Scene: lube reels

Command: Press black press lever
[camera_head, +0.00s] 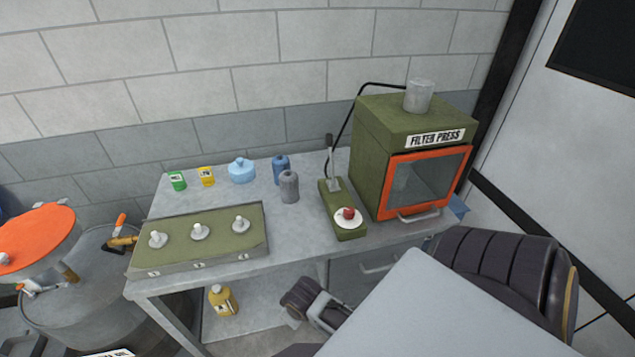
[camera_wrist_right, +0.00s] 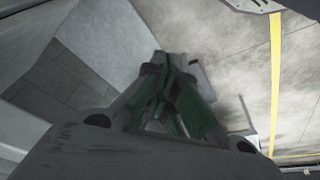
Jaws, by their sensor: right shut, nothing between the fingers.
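The press lever (camera_head: 330,158) rises from the back of a narrow green base on the table in the head view. It stands nearly upright and has a dark handle at its top. A red knob (camera_head: 348,213) on a white disc sits at the front of the base (camera_head: 335,190). My right gripper (camera_wrist_right: 172,72) shows in the right wrist view, with its green-padded fingers shut and empty. The lever cannot be made out in that view. I cannot make out the left gripper in either view.
The green filter press box (camera_head: 375,160) with an orange-framed door stands right of the lever, a grey cup (camera_head: 419,96) on top. Small bottles and a green panel (camera_head: 198,238) with several grey knobs are to the left.

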